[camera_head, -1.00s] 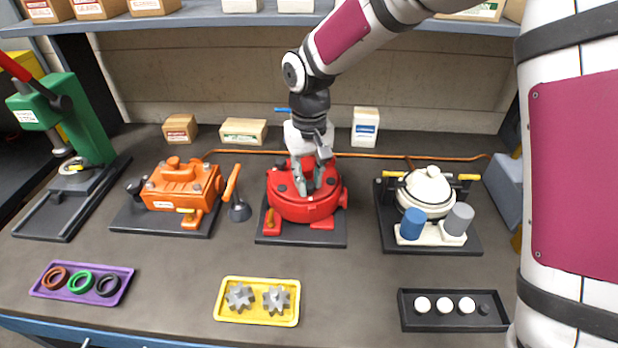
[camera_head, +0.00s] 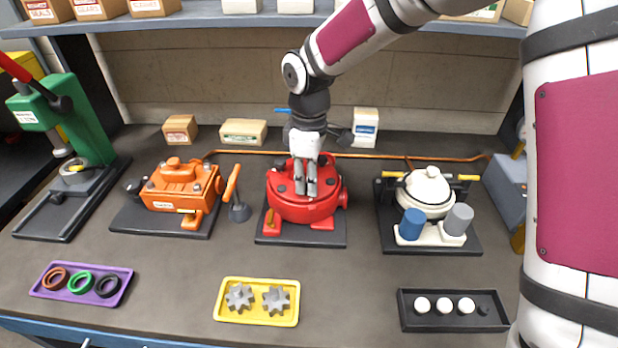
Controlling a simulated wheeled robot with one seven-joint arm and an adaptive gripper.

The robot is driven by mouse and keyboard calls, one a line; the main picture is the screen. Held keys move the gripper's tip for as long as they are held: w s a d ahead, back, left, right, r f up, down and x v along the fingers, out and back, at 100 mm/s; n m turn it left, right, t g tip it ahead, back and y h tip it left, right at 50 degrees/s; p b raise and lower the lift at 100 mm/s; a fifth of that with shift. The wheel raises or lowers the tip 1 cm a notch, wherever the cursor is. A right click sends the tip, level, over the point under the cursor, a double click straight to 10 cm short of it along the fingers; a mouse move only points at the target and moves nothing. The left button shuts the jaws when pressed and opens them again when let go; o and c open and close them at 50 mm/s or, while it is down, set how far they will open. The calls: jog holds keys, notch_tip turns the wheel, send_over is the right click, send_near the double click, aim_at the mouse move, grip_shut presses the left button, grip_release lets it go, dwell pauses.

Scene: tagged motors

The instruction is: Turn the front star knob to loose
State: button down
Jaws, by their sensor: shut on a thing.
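The red motor (camera_head: 300,211) stands on a dark base plate (camera_head: 265,236) at the middle of the bench. My gripper (camera_head: 306,192) points down onto the front of its round top, with its two fingers close together. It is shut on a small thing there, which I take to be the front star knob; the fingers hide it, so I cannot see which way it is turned. Small dark knobs show on the red top to the left (camera_head: 281,188) and right (camera_head: 330,182) of the fingers.
A yellow tray (camera_head: 227,315) with two grey gears lies in front. An orange cable (camera_head: 385,156) runs behind the motors. The bench between motors and trays is clear.

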jog(key=n, duration=0.7)
jog(key=shift+s+f, duration=0.1)
jog(key=shift+f, duration=0.05)
jog(key=n, duration=0.4)
jog(key=shift+p, duration=0.35)
jog(key=n, duration=0.3)
jog(key=shift+n, duration=0.3)
jog(key=n, duration=0.3)
jog(key=shift+n, duration=0.4)
jog(key=n, duration=0.3)
jog(key=shift+n, duration=0.3)
jog(key=n, duration=0.6)
jog(key=shift+n, duration=0.4)
